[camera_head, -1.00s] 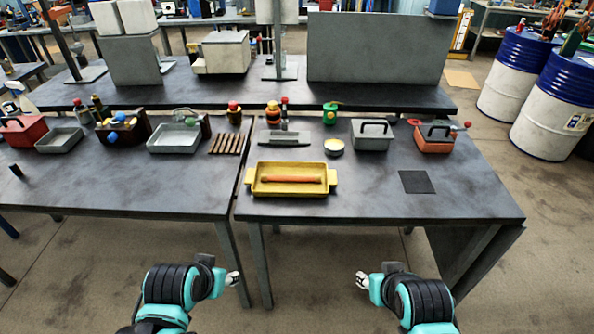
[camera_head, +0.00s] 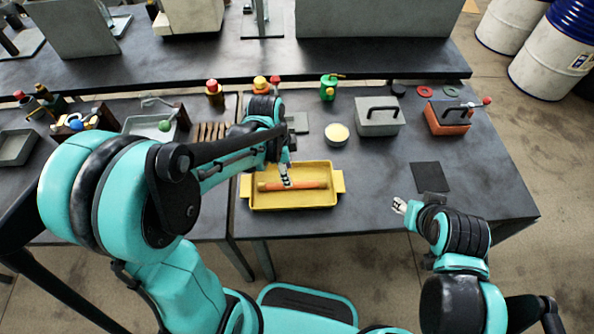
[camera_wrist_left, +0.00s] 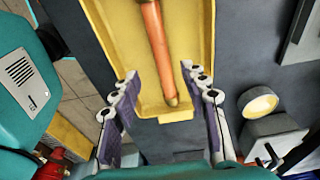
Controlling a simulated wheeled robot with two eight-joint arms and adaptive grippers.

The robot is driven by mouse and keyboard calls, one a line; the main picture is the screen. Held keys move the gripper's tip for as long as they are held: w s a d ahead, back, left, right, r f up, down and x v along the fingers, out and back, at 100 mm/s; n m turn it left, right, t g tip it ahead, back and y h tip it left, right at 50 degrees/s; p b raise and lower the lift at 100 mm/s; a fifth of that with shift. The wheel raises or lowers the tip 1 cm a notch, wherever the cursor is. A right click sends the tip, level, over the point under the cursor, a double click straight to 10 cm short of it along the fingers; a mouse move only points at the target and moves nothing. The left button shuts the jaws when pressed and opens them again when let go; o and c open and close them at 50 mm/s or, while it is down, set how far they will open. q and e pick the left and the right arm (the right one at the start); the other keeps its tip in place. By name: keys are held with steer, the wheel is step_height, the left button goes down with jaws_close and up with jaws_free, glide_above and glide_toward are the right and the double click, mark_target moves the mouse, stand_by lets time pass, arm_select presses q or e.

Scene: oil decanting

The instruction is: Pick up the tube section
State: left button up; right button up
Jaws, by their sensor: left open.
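The tube section (camera_head: 305,185) is an orange-brown rod lying lengthwise in the yellow tray (camera_head: 292,205) on the right-hand table. My left gripper (camera_head: 285,178) is over the tray near the middle of the tube. In the left wrist view the tube (camera_wrist_left: 154,45) lies between the lines of the two spread fingers of my left gripper (camera_wrist_left: 170,112), with its end near the tray wall. The left fingers are open and empty. My right gripper (camera_head: 399,206) is by the front part of the table, to the right of the tray; its fingers are too small to read.
A round yellow-topped tin (camera_head: 337,134), a grey box with a handle (camera_head: 378,116) and a red toolbox (camera_head: 447,117) stand behind the tray. A dark square mat (camera_head: 429,177) lies to the right. The table between tray and mat is clear.

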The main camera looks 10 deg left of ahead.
arm_select(q)
steer(key=f, duration=0.1)
steer(key=f+b, duration=0.1)
steer(key=shift+s+d+f, duration=0.1)
steer(key=shift+d+f, duration=0.2)
steer(key=shift+f, duration=0.1)
steer(key=f, duration=0.1)
steer(key=f+b, duration=0.1)
steer(key=f, duration=0.1)
steer(key=f+b, duration=0.1)
steer(key=shift+w+d+f, duration=0.15)
steer(key=shift+w+d, duration=0.15)
steer(key=shift+w, duration=0.1)
jaws_close()
